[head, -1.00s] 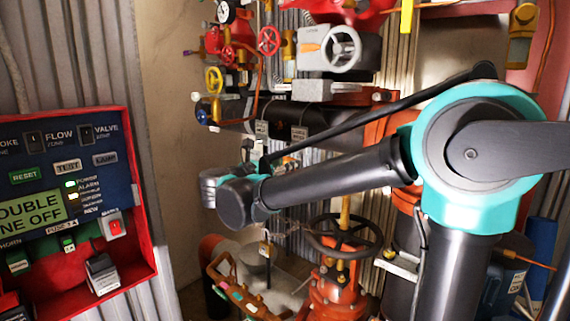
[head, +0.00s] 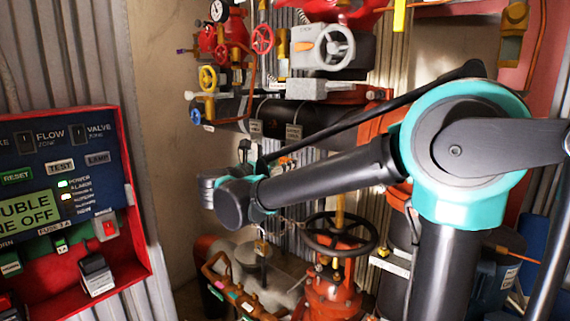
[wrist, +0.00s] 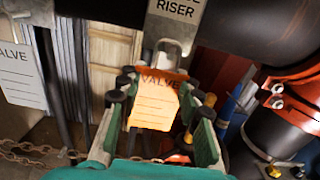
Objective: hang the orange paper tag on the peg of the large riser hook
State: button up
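The orange paper tag (wrist: 154,102), printed with lines and the word VALVE, is between the two fingers of my gripper (wrist: 160,88) in the wrist view. The finger pads stand at its left and right edges. Whether they press on it is unclear. Its top edge is just below the metal riser hook (wrist: 167,52), under a grey plate reading RISER (wrist: 175,9). I cannot tell whether the tag's hole is around the peg or only in front of it. In the head view, my gripper is hidden behind my arm and the tag cannot be made out.
A white VALVE tag (wrist: 20,75) hangs to the left in the wrist view, above a rusty chain (wrist: 30,150). A dark pipe (wrist: 255,30) is at the right. In the head view, a red-framed alarm panel (head: 70,205) is at left and a black handwheel (head: 340,238) is below my arm.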

jog(key=o, duration=0.5)
jog(key=shift+c, duration=0.2)
jog(key=shift+s+a, duration=0.1)
